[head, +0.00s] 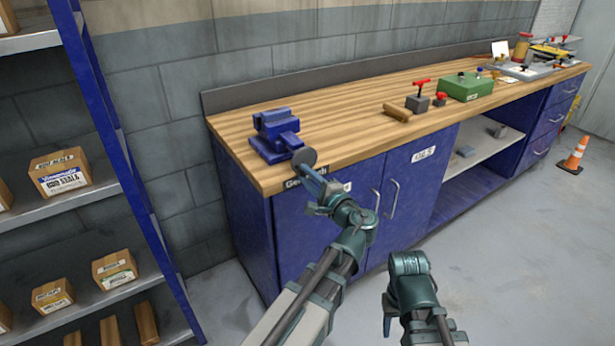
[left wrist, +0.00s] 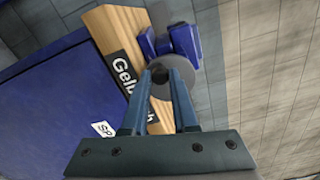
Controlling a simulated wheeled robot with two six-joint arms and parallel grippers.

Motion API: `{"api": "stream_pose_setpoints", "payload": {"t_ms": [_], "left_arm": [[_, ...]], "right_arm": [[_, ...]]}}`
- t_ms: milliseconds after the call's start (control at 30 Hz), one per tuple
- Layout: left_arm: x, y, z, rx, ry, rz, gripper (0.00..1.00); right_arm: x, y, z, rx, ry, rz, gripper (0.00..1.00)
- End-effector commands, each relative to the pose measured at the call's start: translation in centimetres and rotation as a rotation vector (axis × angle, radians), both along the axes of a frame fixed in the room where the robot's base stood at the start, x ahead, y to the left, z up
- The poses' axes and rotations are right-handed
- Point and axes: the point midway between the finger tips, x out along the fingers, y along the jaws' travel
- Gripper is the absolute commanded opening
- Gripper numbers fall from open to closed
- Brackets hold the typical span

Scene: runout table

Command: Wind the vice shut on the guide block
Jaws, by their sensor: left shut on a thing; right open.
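The blue vice (head: 275,124) stands at the left front corner of the wooden bench. Its grey round handwheel (head: 304,157) faces the front edge, and it shows as a grey disc in the left wrist view (left wrist: 205,92). My left gripper (head: 308,169) is at the wheel. In the left wrist view its fingers (left wrist: 160,76) close on the wheel's dark knob. The blue vice body also shows beyond the wheel (left wrist: 187,45). I cannot make out a guide block between the jaws.
A wooden cylinder (head: 397,112), a grey block with a red handle (head: 417,103) and a green box (head: 466,87) stand further right on the bench (head: 340,120). A shelf rack (head: 120,150) with boxes is at left. An orange cone (head: 574,158) stands at far right.

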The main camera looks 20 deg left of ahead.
Motion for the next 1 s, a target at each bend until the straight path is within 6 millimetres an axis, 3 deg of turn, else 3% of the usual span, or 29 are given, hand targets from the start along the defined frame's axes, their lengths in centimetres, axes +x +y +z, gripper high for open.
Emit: {"api": "stream_pose_setpoints", "payload": {"t_ms": [200,500,800,1000], "left_arm": [[0.0,0.0,0.6,0.095,0.119,-0.001,0.00],[0.0,0.0,0.6,0.108,0.133,-0.002,0.00],[0.1,0.0,1.5,0.271,0.342,-0.001,0.00],[0.1,0.0,1.4,0.284,0.358,-0.001,0.00]], "right_arm": [[0.0,0.0,0.5,0.000,0.000,0.000,0.50],[0.0,0.0,0.6,0.000,0.000,0.000,0.50],[0.0,0.0,1.4,0.000,0.000,0.000,0.50],[0.0,0.0,1.4,0.000,0.000,0.000,0.50]]}}
